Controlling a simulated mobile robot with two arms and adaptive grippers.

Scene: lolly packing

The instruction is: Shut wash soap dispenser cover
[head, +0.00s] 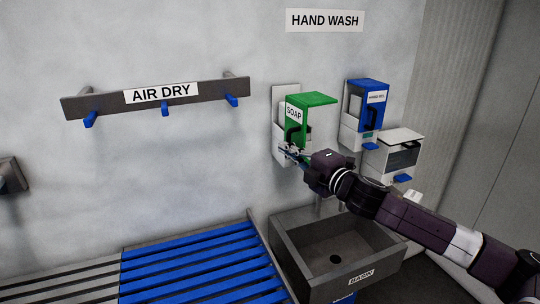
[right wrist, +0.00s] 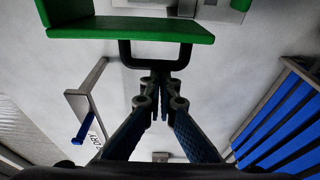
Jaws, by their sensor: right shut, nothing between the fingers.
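The soap dispenser is on the wall, with a white back plate (head: 279,100) and a green cover (head: 318,99) bearing a SOAP label. The cover juts out from the wall; I cannot tell how far it is from its closed position. In the right wrist view the green cover (right wrist: 130,28) crosses the top, with a black loop handle (right wrist: 124,52) below it. My right gripper (head: 290,150) is at the lower front of the dispenser. Its fingertips (right wrist: 158,95) are together with nothing between them, close to the handle; contact is unclear. My left gripper is not in view.
A blue dispenser (head: 370,98) and a grey-white box dispenser (head: 397,137) hang to the right. The basin (head: 290,238) stands below my right arm. A blue slatted rack (head: 190,262) is at left, under the AIR DRY hook rail (head: 210,92).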

